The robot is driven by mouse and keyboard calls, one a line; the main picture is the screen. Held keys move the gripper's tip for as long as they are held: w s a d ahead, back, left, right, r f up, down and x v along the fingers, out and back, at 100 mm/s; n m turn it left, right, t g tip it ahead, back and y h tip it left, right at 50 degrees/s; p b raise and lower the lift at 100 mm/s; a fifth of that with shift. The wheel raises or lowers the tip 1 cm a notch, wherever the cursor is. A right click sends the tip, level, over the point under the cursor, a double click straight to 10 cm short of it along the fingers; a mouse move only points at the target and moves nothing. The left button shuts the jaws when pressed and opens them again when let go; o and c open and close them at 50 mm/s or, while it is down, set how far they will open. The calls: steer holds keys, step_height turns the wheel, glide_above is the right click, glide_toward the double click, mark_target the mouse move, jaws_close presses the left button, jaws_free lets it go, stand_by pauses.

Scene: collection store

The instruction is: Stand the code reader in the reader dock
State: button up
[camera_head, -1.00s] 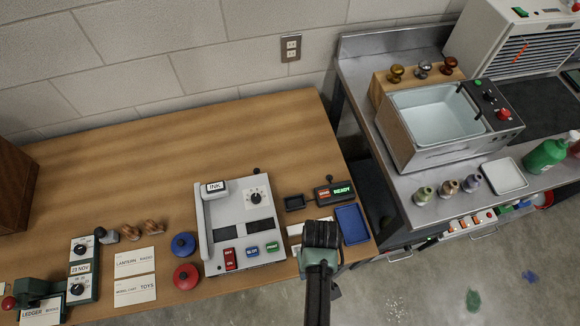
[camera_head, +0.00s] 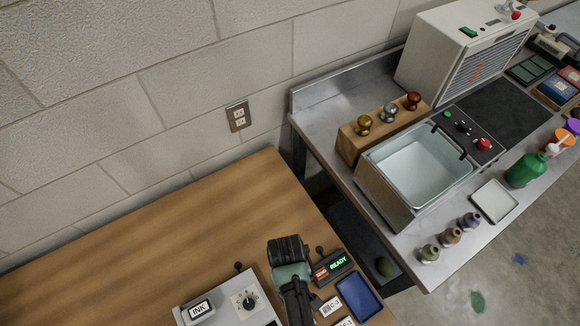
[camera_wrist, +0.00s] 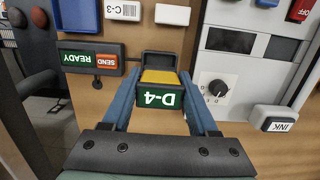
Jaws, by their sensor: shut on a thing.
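The code reader (camera_wrist: 158,99), dark with a yellow top and a green "D-4" face, sits between my gripper's two blue fingers in the wrist view. My gripper (camera_wrist: 157,78) is shut on it. A dark open-topped block, apparently the reader dock (camera_wrist: 160,57), shows just beyond the reader. I cannot tell whether the reader is in it or above it. In the head view my wrist (camera_head: 290,270) covers the reader and the dock's place, left of the READY box (camera_head: 332,266).
A blue tray (camera_head: 358,298) and the "C-3" card (camera_head: 330,307) lie near the READY box. The grey console with its dial (camera_head: 244,301) and INK block (camera_head: 199,310) stands close on the left. The wooden bench (camera_head: 150,262) behind is clear.

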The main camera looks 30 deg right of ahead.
steer(key=shift+s+f+b, duration=0.1)
steer(key=shift+f+b, duration=0.65)
steer(key=shift+f, duration=0.2)
step_height(320, 180, down, 3)
steer(key=b, duration=0.3)
steer(key=shift+f+b, duration=0.2)
steer(key=shift+b, duration=0.1)
steer(key=shift+r+p, duration=0.1)
steer(key=shift+p, duration=0.4)
steer(key=shift+f+b, duration=0.45)
steer(key=shift+f, duration=0.25)
steer(key=o, duration=0.8)
steer(key=r+p, duration=0.3)
steer(key=w+r+p, duration=0.1)
steer(key=r+p, duration=0.6)
steer(key=r, duration=0.1)
steer(key=shift+w, duration=0.2)
stand_by(0.6)
